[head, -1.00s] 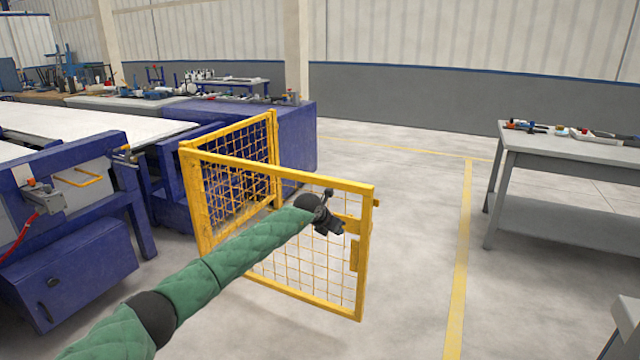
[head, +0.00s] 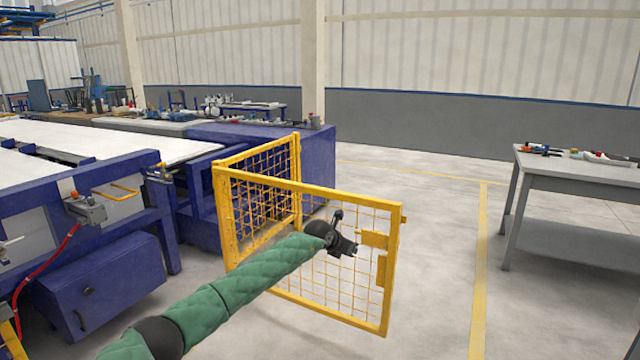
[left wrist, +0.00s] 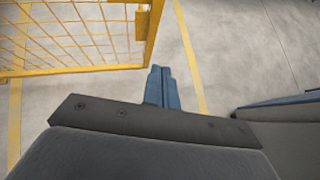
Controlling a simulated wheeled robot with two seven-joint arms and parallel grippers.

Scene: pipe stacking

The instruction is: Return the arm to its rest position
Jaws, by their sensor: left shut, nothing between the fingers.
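My left arm (head: 240,286), in a green quilted sleeve, reaches in from the bottom left of the head view. Its black left gripper (head: 352,248) is in front of the yellow mesh gate (head: 392,270); whether it touches the gate cannot be told. In the left wrist view the two blue fingers (left wrist: 162,88) are together with nothing between them, above bare floor. The gate (left wrist: 152,30) shows at the top left there, apart from the fingertips in the picture. My right gripper is not in view.
A blue machine with a white bed (head: 110,140) stands at the left. A grey table (head: 580,172) with small tools stands at the right. Open concrete floor with a yellow line (head: 481,260) lies between gate and table. A grey surface (left wrist: 285,115) shows right in the wrist view.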

